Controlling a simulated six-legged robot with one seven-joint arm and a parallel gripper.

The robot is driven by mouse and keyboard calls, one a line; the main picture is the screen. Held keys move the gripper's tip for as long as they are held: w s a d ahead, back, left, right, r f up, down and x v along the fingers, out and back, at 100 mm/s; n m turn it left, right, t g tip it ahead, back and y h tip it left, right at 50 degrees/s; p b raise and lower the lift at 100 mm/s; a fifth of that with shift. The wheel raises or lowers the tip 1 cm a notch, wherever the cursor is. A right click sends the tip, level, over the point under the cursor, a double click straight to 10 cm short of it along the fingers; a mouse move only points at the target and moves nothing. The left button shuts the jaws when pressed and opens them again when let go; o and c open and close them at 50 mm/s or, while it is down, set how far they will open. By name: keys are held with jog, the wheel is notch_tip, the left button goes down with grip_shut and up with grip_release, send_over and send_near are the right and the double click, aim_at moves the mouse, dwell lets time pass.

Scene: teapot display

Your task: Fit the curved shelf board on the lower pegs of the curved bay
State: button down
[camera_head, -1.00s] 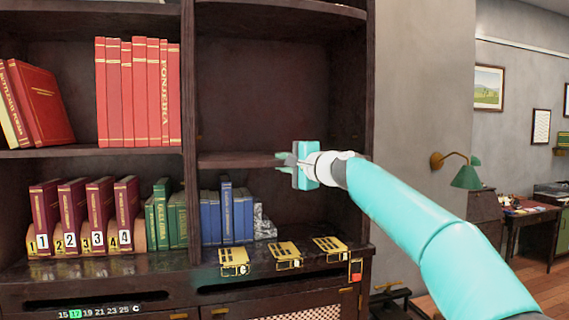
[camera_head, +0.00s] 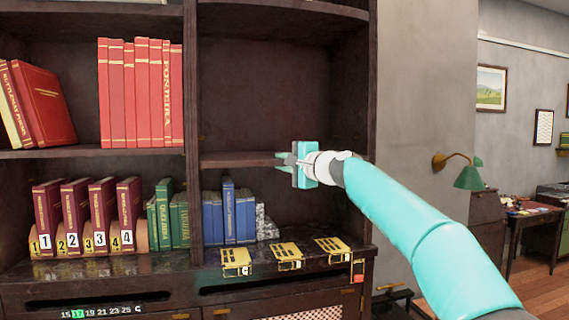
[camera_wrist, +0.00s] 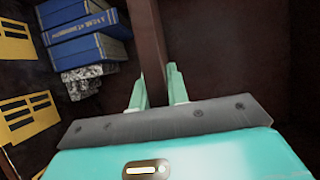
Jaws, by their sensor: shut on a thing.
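The dark brown shelf board (camera_head: 235,160) lies about level across the right-hand bay of the bookcase, above the blue books. Its left end is close to the bay's left upright; I cannot tell whether they touch. My gripper (camera_head: 282,161) is shut on the board's front edge, and my arm hides the board's right part. In the wrist view the board (camera_wrist: 148,40) runs away between the two pale green fingers of my gripper (camera_wrist: 157,90). I cannot make out the pegs, nor whether the board rests on them.
Blue books (camera_head: 228,212) and a grey stone-like block (camera_head: 265,222) stand below the board. Several yellow plates (camera_head: 289,256) lie on the ledge in front. The space above the board is empty.

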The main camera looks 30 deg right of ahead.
jog(key=shift+w+d+r, duration=0.1)
jog(key=shift+w+d, duration=0.05)
jog(key=shift+w, duration=0.6)
jog(key=c, duration=1.3)
grip_release()
jog(key=shift+f, duration=0.2)
jog(key=shift+s+d, duration=0.25)
jog(key=shift+s, duration=0.4)
jog(key=shift+s+d+r, duration=0.1)
jog(key=shift+s+d, duration=0.25)
jog(key=shift+s, duration=1.7)
jog(key=shift+s+d+f, duration=0.1)
jog(key=shift+s+d, duration=0.2)
jog(key=shift+s, duration=1.75)
jog(key=shift+s+d+r, duration=0.1)
jog(key=shift+s+d, duration=0.25)
jog(key=shift+s, duration=1.7)
